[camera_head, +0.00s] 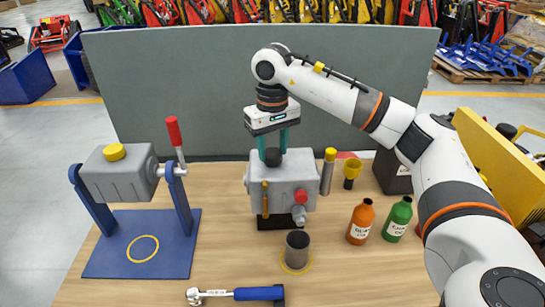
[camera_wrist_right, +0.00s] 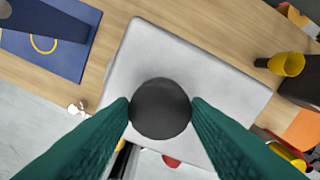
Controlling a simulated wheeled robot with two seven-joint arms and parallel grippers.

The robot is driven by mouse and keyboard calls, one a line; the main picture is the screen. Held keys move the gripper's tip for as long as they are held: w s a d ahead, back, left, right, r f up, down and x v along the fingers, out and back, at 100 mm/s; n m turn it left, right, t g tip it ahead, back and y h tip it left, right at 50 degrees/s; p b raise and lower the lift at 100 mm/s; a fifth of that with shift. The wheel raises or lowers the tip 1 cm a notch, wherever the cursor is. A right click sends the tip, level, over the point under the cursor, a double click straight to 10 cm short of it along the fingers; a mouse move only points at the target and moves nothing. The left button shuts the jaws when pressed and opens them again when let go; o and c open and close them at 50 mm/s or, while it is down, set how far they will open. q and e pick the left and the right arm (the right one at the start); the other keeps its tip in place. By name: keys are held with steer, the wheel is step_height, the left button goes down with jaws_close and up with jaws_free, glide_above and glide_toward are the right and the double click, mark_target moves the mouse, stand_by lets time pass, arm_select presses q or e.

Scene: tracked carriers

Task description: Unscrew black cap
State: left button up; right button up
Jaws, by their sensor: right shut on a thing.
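The black cap (camera_head: 273,157) sits on top of a grey box-shaped housing (camera_head: 283,178) in the middle of the table. My right gripper (camera_head: 272,150) comes down from above, and its teal fingers are shut on the cap. In the right wrist view the round black cap (camera_wrist_right: 160,108) lies between the two fingertips, which touch its sides. The grey top of the housing (camera_wrist_right: 200,75) is below it. My left gripper is not in view.
A grey tank on a blue stand (camera_head: 140,250) with a red-handled lever is at left. A dark cup (camera_head: 297,250) and a torque wrench (camera_head: 240,294) are in front. An orange bottle (camera_head: 361,222) and a green bottle (camera_head: 397,219) stand at right. A grey panel (camera_head: 180,95) rises behind.

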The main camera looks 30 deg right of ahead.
steer(key=shift+r, duration=0.15)
steer(key=shift+r+p, duration=0.95)
steer(key=shift+r, duration=0.35)
steer(key=shift+r+p, duration=1.25)
steer(key=shift+r, duration=0.5)
steer(key=shift+c, duration=0.6)
